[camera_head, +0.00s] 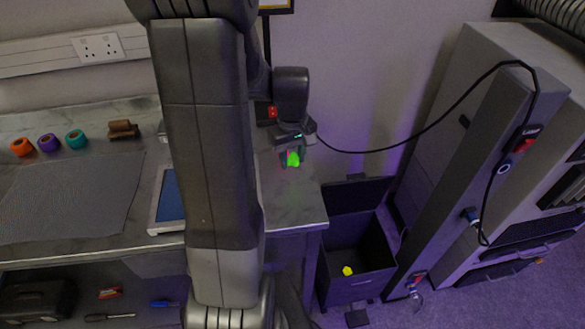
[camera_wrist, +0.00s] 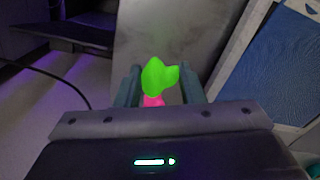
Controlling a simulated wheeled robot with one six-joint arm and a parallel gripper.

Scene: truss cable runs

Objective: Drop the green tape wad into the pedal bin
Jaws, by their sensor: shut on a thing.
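The green tape wad (camera_head: 293,159) is held between the fingers of my gripper (camera_head: 292,157), above the right end of the workbench. In the wrist view the bright green wad (camera_wrist: 160,76) sits between the two fingers (camera_wrist: 158,88), with a small pink patch (camera_wrist: 153,101) just below it; I cannot tell what that patch is. The pedal bin (camera_head: 350,291) is a dark box on the floor right of the bench, with its lid (camera_head: 357,194) raised at the back. My gripper is up and to the left of the bin opening. A small yellow wad (camera_head: 347,270) shows at the bin's front edge.
The metal bench (camera_head: 300,205) carries a grey mat (camera_head: 70,195), a blue-faced panel (camera_head: 171,197) and several tape rolls (camera_head: 48,142). A tall grey machine (camera_head: 455,150) stands right of the bin. A black cable (camera_head: 420,130) hangs between the machine and my gripper area.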

